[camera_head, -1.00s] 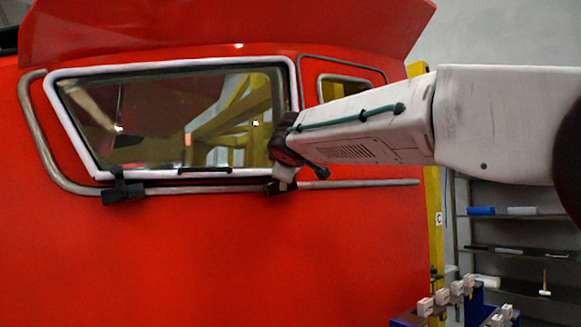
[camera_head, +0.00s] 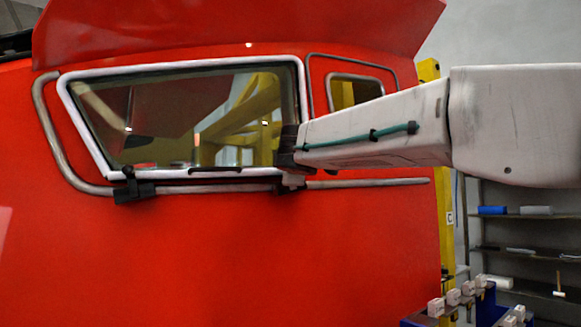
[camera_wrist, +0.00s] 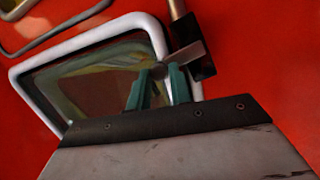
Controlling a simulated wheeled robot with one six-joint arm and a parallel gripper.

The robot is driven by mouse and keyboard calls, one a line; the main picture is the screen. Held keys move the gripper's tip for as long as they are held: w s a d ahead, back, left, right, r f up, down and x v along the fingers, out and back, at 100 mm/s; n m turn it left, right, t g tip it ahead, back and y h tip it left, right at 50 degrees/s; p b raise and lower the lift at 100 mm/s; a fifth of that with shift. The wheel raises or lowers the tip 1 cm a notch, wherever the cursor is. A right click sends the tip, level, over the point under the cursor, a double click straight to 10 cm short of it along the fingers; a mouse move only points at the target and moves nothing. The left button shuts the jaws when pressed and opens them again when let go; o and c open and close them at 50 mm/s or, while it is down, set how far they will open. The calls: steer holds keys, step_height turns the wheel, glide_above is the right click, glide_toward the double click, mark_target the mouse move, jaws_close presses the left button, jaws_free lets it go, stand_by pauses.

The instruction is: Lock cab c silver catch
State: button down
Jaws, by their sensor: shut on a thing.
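The silver catch (camera_wrist: 190,54) sits at a lower corner of the white-framed window on the red cab (camera_head: 250,240). In the wrist view it is a flat grey lever running from a black block (camera_wrist: 208,68) to between my teal fingertips. My gripper (camera_wrist: 160,72) is shut on the lever's end, close to the window frame. In the head view my gripper (camera_head: 288,158) is a dark shape at the window's lower right corner. A small pale part of the catch (camera_head: 292,181) shows just below it; the rest is hidden.
A second catch with a black block (camera_head: 133,190) is at the window's lower left. A metal rail (camera_head: 370,183) runs below the window (camera_head: 180,115). A yellow post (camera_head: 447,230), shelves (camera_head: 520,212) and a blue rack with pale blocks (camera_head: 455,300) stand at right.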

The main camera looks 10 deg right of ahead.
steer(key=shift+f, duration=0.1)
steer(key=c, duration=1.3)
jaws_free()
steer(key=shift+o, duration=0.2)
steer(key=s+a, duration=0.1)
steer(key=s, duration=0.6)
steer(key=shift+s+a, duration=0.15)
steer(key=shift+s, duration=0.25)
